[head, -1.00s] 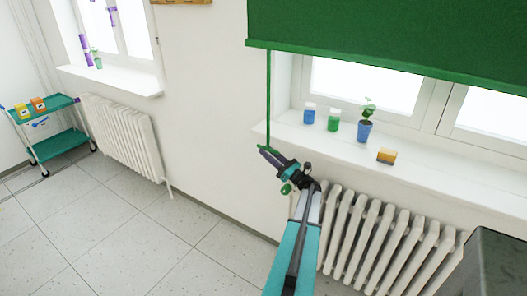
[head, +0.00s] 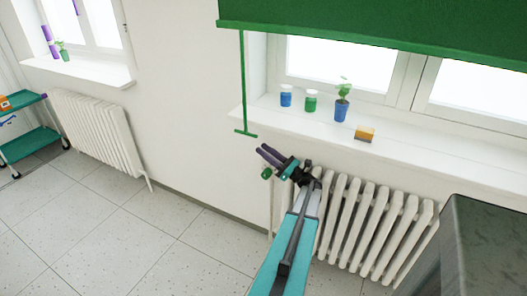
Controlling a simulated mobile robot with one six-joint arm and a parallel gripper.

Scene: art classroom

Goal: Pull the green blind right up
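The green blind (head: 370,30) covers the upper part of the right window, its lower edge well above the sill. A thin green cord (head: 243,85) hangs from its left end and finishes in a short green crossbar handle (head: 245,133). My gripper (head: 262,150) is just below and right of the handle in the picture, with a small gap between them in this view. Its dark purple fingers point up and left and lie close together. I see nothing between them, but the opening is too small to judge.
The white sill (head: 410,144) bears a blue jar (head: 286,97), a green jar (head: 311,101), a potted plant (head: 341,108) and a small orange-brown block (head: 365,133). A white radiator (head: 375,225) stands below. A green trolley (head: 30,145) is far left. The floor at left is clear.

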